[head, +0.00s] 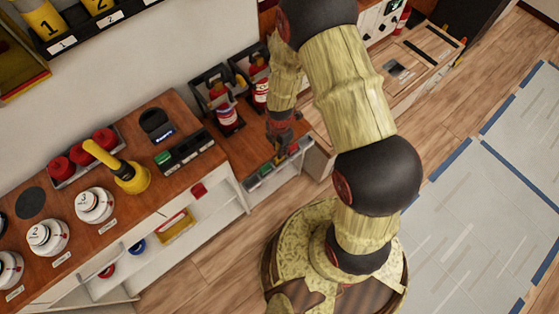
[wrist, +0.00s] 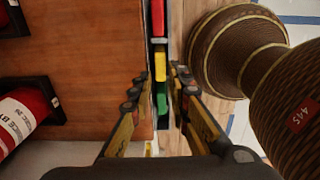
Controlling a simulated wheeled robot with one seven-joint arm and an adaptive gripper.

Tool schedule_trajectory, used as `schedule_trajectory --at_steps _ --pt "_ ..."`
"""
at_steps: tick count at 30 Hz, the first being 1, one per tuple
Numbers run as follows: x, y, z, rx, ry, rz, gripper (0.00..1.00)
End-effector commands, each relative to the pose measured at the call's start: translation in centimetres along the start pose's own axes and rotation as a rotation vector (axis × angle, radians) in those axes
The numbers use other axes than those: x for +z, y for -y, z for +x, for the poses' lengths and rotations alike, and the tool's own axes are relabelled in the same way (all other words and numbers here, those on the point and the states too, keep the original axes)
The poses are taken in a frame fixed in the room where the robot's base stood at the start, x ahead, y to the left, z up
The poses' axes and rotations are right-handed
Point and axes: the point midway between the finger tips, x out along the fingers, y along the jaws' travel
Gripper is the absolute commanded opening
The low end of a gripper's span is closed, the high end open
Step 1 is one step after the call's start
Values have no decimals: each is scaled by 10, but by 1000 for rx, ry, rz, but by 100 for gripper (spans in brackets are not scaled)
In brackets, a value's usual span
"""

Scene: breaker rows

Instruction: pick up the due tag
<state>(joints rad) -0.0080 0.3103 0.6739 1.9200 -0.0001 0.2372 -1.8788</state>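A narrow holder (wrist: 151,45) at the counter's edge carries a row of coloured tags: a red tag (wrist: 158,18), a yellow tag (wrist: 160,65) and a green tag (wrist: 162,103). I cannot read any wording on them, so I cannot tell which is the due tag. My gripper (wrist: 160,75) is open, its fingers on either side of the row around the yellow and green tags. Nothing is seen gripped. In the head view my gripper (head: 288,148) is over the right end of the holder (head: 272,173) and partly hides the tags.
Fire extinguishers (head: 222,108) stand in black brackets on the counter left of the holder; one extinguisher (wrist: 22,118) shows in the wrist view. Floor (head: 215,262) is open in front.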

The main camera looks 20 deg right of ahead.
Motion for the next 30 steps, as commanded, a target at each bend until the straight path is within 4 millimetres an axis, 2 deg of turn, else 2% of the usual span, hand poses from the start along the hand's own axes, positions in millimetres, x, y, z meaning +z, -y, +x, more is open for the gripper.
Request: schedule_trajectory --at_steps 12,20,30 --pt "0 0 50 -2 0 1 18" --pt "0 0 51 1 0 2 18" --pt "0 0 51 0 0 2 0"
